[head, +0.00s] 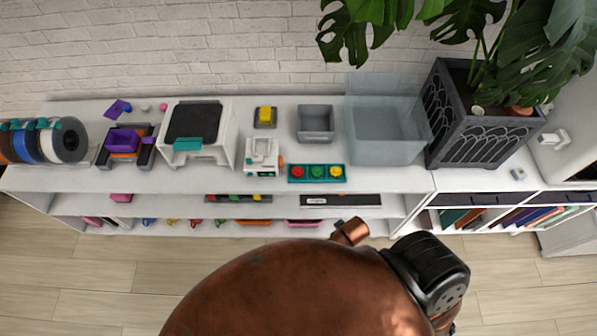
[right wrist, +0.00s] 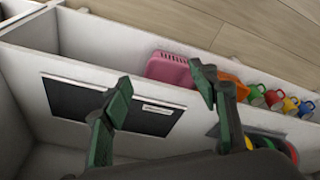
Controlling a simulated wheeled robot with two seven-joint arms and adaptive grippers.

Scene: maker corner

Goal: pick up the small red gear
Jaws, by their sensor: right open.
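My right gripper (right wrist: 160,73) is open and empty in the right wrist view, its two dark green fingers spread in front of a white shelf. A dark tray (right wrist: 214,132) lies at lower right there, holding yellow and green round pieces and a red round piece (right wrist: 291,152) at its right edge. The gripper's body partly hides them. In the head view a similar tray (head: 263,198) sits on the middle shelf, and a teal board (head: 317,180) on top carries red, green and yellow round pieces. I cannot tell which red piece is the small gear. My left gripper is not visible.
A dark panel with a white label (right wrist: 100,112) lies on the shelf below the fingers. A pink basket (right wrist: 170,68), an orange bin (right wrist: 233,82) and several coloured mugs (right wrist: 257,96) stand beyond. The shelf unit's white walls and edges are close around the gripper.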

